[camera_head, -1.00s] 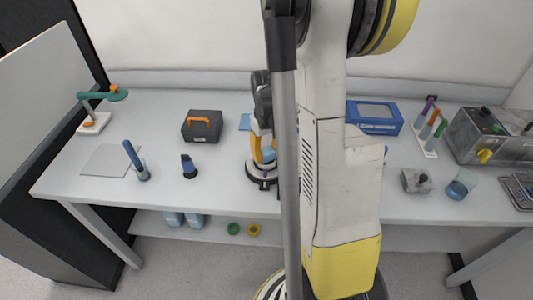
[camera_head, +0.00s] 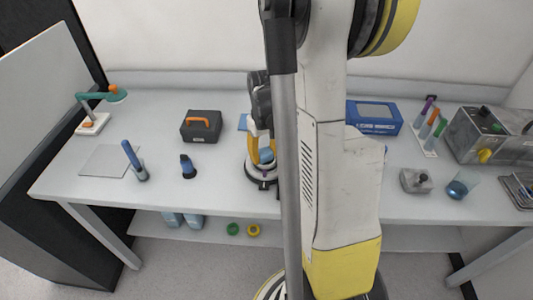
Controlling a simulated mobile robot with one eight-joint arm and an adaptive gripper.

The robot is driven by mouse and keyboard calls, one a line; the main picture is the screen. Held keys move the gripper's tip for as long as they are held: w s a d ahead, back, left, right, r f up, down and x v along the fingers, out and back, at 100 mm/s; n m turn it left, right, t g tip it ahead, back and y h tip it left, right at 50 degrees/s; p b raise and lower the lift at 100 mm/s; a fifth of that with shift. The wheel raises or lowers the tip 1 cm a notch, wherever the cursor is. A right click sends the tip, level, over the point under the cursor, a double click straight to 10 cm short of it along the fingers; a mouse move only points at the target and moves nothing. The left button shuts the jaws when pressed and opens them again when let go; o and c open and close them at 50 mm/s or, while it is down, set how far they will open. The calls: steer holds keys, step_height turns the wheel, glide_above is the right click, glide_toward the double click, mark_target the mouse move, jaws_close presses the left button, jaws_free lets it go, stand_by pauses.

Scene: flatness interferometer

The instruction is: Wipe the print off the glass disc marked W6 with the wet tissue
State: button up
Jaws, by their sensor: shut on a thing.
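My gripper (camera_head: 264,142) points down at the middle of the bench, left of my grey column and partly behind it. It is shut on a light blue piece (camera_head: 266,156), which looks like the wet tissue. Just below is a round instrument base (camera_head: 262,177), pale with a dark front. The tissue is over it; I cannot tell whether it touches. The glass disc, its W6 mark and the print cannot be made out here.
The left front is mostly clear.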

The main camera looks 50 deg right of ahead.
steer(key=shift+w+a, duration=0.1)
steer(key=shift+a, duration=0.3)
steer(key=shift+s+d, duration=0.2)
steer(key=shift+d, duration=0.5)
steer(key=shift+s+d, duration=0.15)
steer(key=shift+d, duration=0.55)
steer(key=shift+w+a, duration=0.2)
steer(key=shift+a, duration=0.55)
steer(key=shift+w+a, duration=0.2)
steer(key=shift+a, duration=0.5)
steer(key=shift+s+d+b, duration=0.2)
steer(key=shift+d, duration=0.55)
steer(key=shift+s+d+b, duration=0.2)
steer(key=shift+d, duration=0.55)
steer(key=shift+a, duration=0.15)
steer(key=shift+w+a+b, duration=0.2)
steer(key=shift+a, duration=0.5)
steer(key=shift+w+a+b, duration=0.15)
steer(key=shift+a, duration=0.5)
steer(key=shift+s+d, duration=0.2)
steer(key=shift+d, duration=0.6)
